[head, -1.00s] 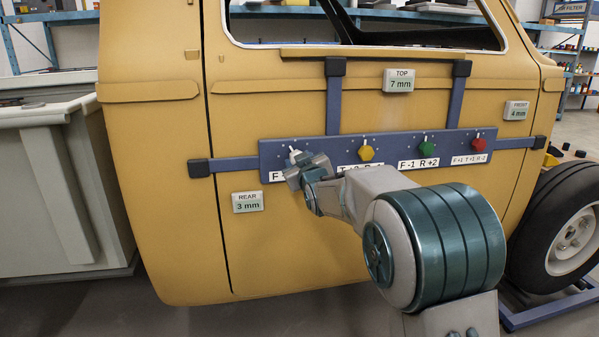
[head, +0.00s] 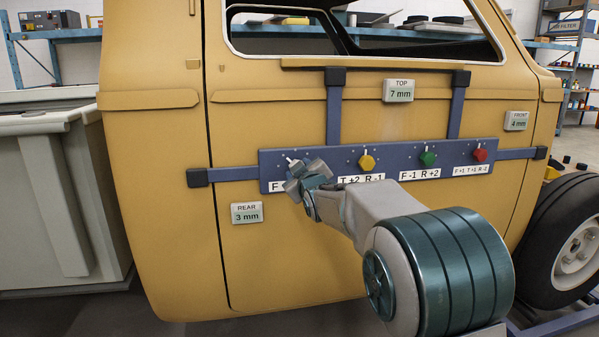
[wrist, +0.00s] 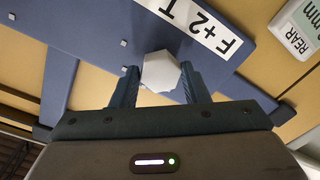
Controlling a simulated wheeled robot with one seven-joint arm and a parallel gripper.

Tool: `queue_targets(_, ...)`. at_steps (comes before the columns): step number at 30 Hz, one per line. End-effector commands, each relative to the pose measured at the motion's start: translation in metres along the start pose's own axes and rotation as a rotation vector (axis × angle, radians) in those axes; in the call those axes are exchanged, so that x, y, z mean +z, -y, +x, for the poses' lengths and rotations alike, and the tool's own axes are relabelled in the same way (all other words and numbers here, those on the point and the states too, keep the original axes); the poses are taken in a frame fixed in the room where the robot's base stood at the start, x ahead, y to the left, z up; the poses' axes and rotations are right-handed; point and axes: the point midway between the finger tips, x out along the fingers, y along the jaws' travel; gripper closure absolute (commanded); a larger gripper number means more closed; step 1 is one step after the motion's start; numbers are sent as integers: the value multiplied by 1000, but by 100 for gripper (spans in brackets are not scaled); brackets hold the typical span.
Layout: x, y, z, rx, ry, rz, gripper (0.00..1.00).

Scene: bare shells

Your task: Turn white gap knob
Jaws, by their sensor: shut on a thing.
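The white gap knob (wrist: 161,72) is a faceted knob on the blue bar (head: 345,160) across the tan car door. In the wrist view it sits between the two fingers of my gripper (wrist: 160,80), which is shut on its sides. In the head view my gripper (head: 306,176) covers most of the knob at the bar's left end; only a small white part shows. The label under it (wrist: 205,25) reads "F+2 T", the rest cut off. Displays read TOP 7 mm (head: 399,91), FRONT 4 mm (head: 516,121) and REAR 3 mm (head: 247,213).
Yellow (head: 367,162), green (head: 428,159) and red (head: 480,155) knobs sit to the right on the same bar, each over a label. A wheel (head: 570,240) stands at the right, a pale cabinet (head: 60,200) at the left. My arm crosses in front of the door.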

Motion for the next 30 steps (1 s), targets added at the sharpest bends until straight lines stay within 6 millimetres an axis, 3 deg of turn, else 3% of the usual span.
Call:
queue_targets(1,0,0,0,0,0,0,56)
queue_targets(3,0,0,0,0,0,1,37)
queue_targets(16,-1,-1,-8,1,0,2,37)
queue_targets(30,-1,-1,-92,1,-1,2,37)
